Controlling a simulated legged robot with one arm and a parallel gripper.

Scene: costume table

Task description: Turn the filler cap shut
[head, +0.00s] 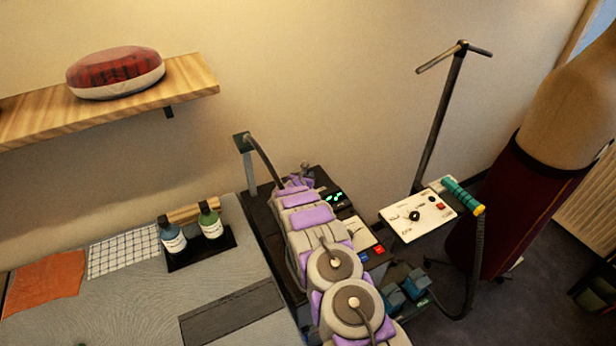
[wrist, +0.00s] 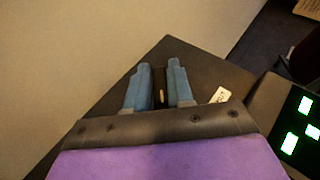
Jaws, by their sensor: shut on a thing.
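The filler cap (wrist: 160,84) shows in the wrist view as a small dark piece with a pale yellowish mark. It is between the two blue fingers of my gripper (wrist: 159,72), which are shut on it. The cap is at the dark top of the steam unit (wrist: 195,72). In the head view my purple-and-grey arm reaches over this black unit (head: 262,218), and the cap and fingertips cannot be made out there. Whether the cap is fully seated cannot be told.
Green lit digits (head: 333,198) glow on the unit's panel. Two bottles stand on a black tray (head: 203,255) to the left. A white control box (head: 418,217) and a dark upright pole (head: 440,120) are to the right, near a dress form (head: 575,110). A wooden shelf (head: 190,85) holds a red cushion.

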